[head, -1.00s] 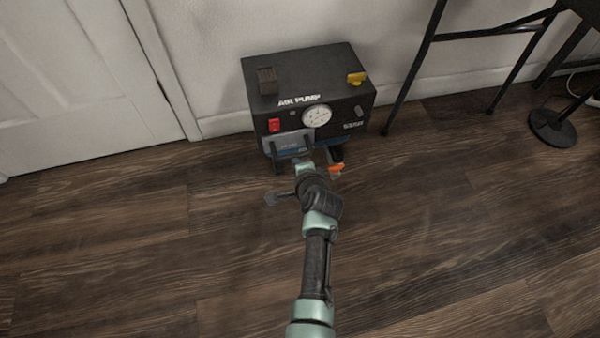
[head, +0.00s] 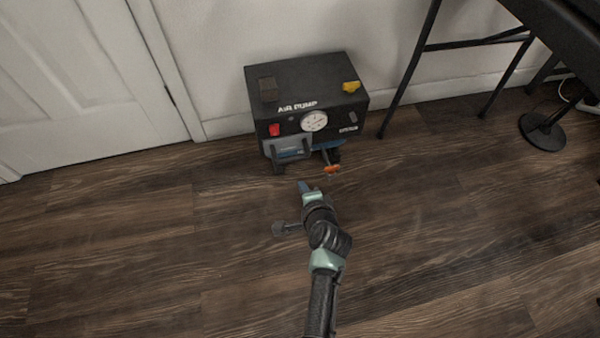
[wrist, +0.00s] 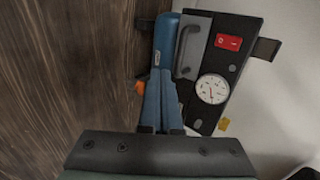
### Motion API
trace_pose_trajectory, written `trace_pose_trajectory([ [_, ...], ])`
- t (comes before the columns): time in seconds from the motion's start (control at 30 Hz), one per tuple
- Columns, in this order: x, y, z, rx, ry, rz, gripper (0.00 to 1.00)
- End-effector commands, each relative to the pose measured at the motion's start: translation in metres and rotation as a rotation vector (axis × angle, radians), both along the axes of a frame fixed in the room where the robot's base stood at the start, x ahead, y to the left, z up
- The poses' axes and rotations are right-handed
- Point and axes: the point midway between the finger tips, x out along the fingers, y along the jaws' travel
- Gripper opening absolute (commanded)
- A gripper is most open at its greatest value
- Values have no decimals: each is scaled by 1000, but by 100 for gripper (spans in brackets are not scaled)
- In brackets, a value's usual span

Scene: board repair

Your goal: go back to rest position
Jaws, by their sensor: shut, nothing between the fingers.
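My gripper (head: 304,186) is shut and empty. It is above the dark wood floor, in front of the air pump and apart from it in the head view. The black air pump (head: 352,103) stands on the floor against the wall, with a round white gauge, a red switch and a yellow part on top.
A white door (head: 80,80) is at the left. A black table leg frame (head: 408,70) and a round black stand base (head: 542,132) are at the right. The wood floor (head: 130,240) is clear to the left and right of my arm.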

Motion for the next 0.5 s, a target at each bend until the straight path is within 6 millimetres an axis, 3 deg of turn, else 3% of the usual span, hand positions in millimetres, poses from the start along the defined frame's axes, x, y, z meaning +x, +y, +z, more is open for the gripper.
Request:
trace_pose_trajectory([
  [0.03,-8,-3,10,0,2,-3,0],
  [0.2,-23,-8,20,1,2,-1,0],
  [0.5,-30,-10,22,-1,2,0,0],
])
